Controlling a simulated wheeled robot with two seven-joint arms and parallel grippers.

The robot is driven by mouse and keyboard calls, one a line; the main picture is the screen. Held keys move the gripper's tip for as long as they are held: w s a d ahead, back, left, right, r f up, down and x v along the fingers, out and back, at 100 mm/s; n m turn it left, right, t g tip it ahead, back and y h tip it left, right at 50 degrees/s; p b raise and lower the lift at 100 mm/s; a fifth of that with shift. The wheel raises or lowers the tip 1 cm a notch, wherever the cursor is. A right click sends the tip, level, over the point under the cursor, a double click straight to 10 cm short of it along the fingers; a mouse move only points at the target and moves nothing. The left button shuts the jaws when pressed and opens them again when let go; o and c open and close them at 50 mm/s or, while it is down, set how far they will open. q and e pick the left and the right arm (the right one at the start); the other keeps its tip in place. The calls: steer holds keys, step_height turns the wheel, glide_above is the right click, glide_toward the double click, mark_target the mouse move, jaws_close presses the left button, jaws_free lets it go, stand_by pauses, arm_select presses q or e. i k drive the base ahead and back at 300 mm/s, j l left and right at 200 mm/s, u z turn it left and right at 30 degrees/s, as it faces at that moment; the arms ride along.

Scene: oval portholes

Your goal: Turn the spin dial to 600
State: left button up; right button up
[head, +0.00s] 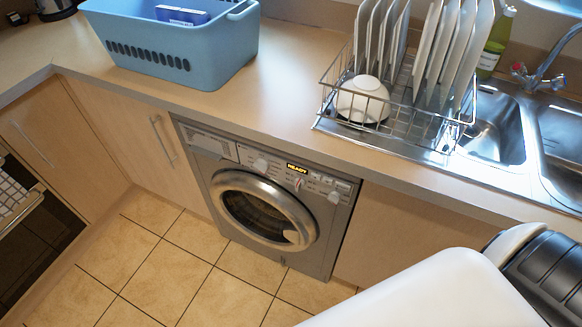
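A grey washing machine (262,205) is built in under the worktop, with its round door (264,208) shut. Its control panel has a lit display (297,168) reading READY. One pale round dial (262,164) is left of the display, and another (334,197) is near the panel's right end. The markings are too small to read, so I cannot tell which is the spin dial or where either points. Neither of my grippers is in view. A white and black part at the lower right looks like my own arm.
The worktop (262,107) overhangs the panel. On it are a blue basket (170,50), a wire dish rack (385,100) with plates and a white bowl (363,99), and a green bottle (495,45) by the sink (497,130). The tiled floor (160,265) before the machine is clear.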

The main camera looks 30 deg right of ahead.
mark_target(333, 196)
steer(key=z, duration=1.2)
